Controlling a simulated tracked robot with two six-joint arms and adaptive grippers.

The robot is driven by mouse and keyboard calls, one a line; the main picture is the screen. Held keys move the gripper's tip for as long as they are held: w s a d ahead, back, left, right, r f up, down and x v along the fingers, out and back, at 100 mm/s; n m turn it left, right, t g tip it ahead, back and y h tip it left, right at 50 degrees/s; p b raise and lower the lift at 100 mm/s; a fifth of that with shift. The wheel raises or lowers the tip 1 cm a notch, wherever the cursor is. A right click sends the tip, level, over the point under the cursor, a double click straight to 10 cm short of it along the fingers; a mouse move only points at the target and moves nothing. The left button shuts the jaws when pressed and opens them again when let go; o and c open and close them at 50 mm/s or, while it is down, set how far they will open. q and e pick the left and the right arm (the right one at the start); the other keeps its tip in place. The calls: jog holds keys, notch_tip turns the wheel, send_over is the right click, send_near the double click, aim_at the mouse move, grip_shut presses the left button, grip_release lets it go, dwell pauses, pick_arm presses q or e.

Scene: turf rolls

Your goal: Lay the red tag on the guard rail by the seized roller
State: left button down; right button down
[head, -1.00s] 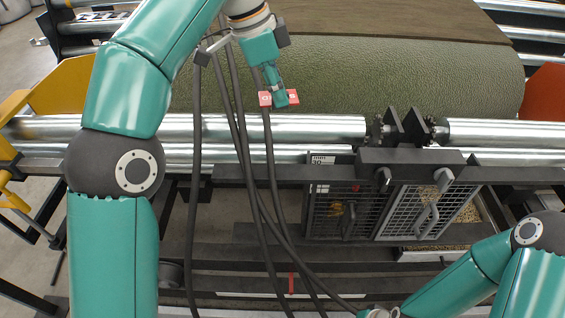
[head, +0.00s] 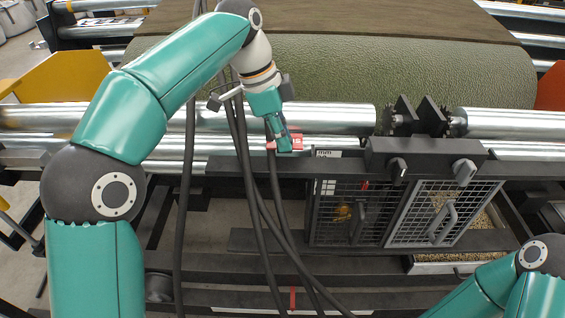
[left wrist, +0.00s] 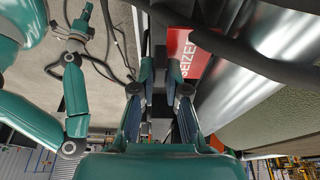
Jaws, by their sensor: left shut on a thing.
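The red tag (head: 297,142) is held in my left gripper (head: 284,146), which is shut on it. In the left wrist view the tag (left wrist: 186,52) shows white lettering reading "SEIZE", partly cut off by a finger and a dark cable. The dark guard rail (head: 226,168) runs along the front of the steel rollers (head: 330,118). Tag and gripper are just above or behind the rail; I cannot tell if they touch it. Which roller is seized does not show. My right gripper (left wrist: 86,20) appears small in the left wrist view, its jaws unclear.
Two mesh guards (head: 438,213) with handles hang below a dark bracket (head: 420,155) at right. Black cables hang in front of the rail. A green turf roll (head: 400,75) lies behind the rollers. Yellow (head: 62,80) and orange plates stand at the sides.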

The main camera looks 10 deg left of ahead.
pick_arm(q)
jog(key=shift+f+b, duration=0.6)
jog(key=shift+f, duration=1.65)
jog(key=c, duration=1.2)
grip_release()
jog(key=p+v, duration=0.4)
jog(key=v, duration=0.8)
